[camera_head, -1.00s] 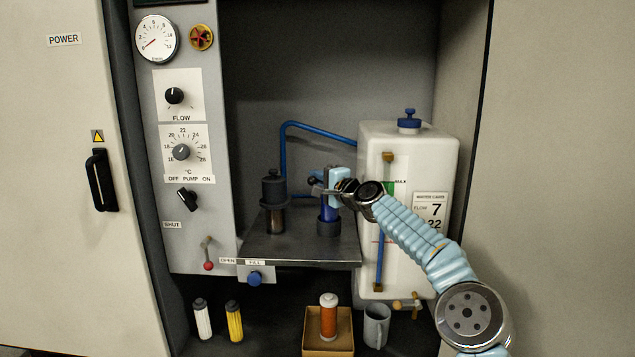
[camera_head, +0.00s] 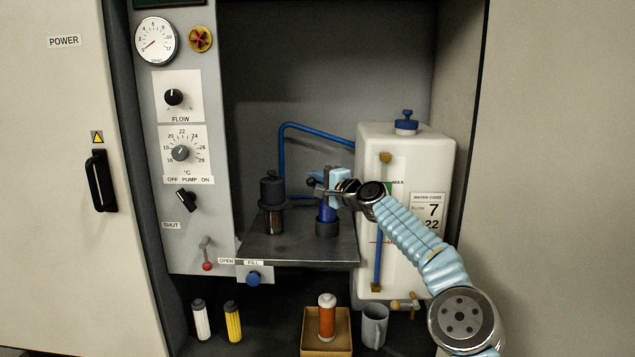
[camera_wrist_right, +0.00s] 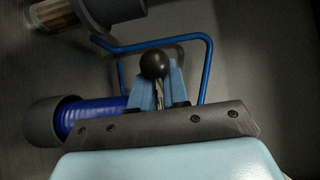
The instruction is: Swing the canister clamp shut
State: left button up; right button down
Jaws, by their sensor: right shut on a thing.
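The blue canister (camera_head: 327,213) stands upright in a dark cup on the metal shelf. In the right wrist view the canister (camera_wrist_right: 92,114) lies across the left side, its end in the dark cup (camera_wrist_right: 55,120). The canister clamp shows as a thin metal rod with a black ball knob (camera_wrist_right: 154,64). My right gripper (camera_wrist_right: 161,91) is shut on the clamp's rod, just below the knob. In the head view my right gripper (camera_head: 328,189) is at the canister's upper part and hides much of the clamp. My left gripper is not in view.
A dark-capped cylinder (camera_head: 272,203) stands left of the canister on the shelf (camera_head: 297,249). A white tank (camera_head: 415,160) stands close on the right. A blue pipe (camera_head: 318,131) runs behind. Several cartridges, a box (camera_head: 327,347) and a mug (camera_head: 374,326) are below.

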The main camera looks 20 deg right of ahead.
jog(key=shift+s+a+f+n+g+y, duration=0.15)
jog(key=shift+a+n+g+y, duration=0.1)
jog(key=shift+a, duration=0.4)
jog(key=shift+s+a+f+n+g+y, duration=0.15)
jog(key=shift+a+y, duration=0.1)
jog(key=shift+a, duration=0.35)
jog(key=c, duration=1.5)
grip_release()
jog(key=o, duration=0.5)
jog(key=shift+a+r, duration=0.2)
jog(key=shift+r, duration=0.05)
jog(key=shift+o, duration=0.3)
jog(key=shift+d, duration=0.35)
